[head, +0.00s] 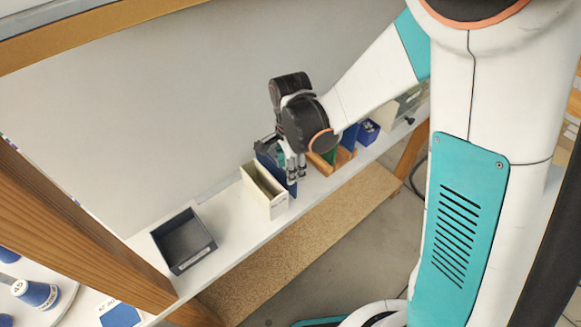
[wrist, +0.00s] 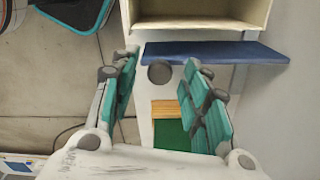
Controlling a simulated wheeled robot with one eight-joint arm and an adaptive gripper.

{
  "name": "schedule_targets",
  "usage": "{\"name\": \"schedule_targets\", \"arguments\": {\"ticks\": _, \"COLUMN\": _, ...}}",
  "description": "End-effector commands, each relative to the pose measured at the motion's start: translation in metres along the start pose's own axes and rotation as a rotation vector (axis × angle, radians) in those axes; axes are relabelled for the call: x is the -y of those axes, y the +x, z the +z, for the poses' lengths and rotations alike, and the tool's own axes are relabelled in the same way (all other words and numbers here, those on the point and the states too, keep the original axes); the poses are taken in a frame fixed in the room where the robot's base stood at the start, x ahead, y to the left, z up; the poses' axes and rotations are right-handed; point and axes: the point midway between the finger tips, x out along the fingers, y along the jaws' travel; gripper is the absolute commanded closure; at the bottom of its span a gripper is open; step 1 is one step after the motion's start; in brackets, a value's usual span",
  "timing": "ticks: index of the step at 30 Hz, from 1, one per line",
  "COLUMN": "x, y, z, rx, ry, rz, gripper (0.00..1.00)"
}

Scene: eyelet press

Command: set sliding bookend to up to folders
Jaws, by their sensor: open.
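My gripper (head: 296,172) points down over the shelf, with its fingers in front of an upright blue panel (head: 277,168). The wrist view shows my gripper (wrist: 162,62) open, with a round dark knob (wrist: 160,73) between its fingers and no finger clearly touching it. The blue panel (wrist: 215,52) stands just beyond the knob, beside a cream open box (wrist: 195,12). I take the panel with the knob as the sliding bookend; whether they are joined is unclear. A wooden piece (wrist: 165,108) and a green folder-like sheet (wrist: 172,135) lie on the other side, partly hidden by my gripper.
The cream box (head: 264,192) stands left of my gripper on the white shelf. A dark open tray (head: 184,240) is farther left, with bare shelf between them. A small blue box (head: 369,131) is to the right. A wall runs behind; a wooden post (head: 80,225) rises at left.

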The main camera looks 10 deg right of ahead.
Motion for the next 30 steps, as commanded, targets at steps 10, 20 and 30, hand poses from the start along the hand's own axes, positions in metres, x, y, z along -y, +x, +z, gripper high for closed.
{"name": "schedule_targets", "arguments": {"ticks": 10, "x": 0.0, "y": 0.0, "z": 0.0, "rx": 0.0, "ry": 0.0, "rz": 0.0, "gripper": 0.98}}
{"name": "schedule_targets", "arguments": {"ticks": 20, "x": -0.003, "y": 0.0, "z": 0.014, "rx": 0.001, "ry": -0.004, "rz": 0.0, "gripper": 1.0}}
{"name": "schedule_targets", "arguments": {"ticks": 30, "x": -0.009, "y": 0.0, "z": 0.034, "rx": 0.003, "ry": -0.001, "rz": 0.001, "gripper": 1.0}}
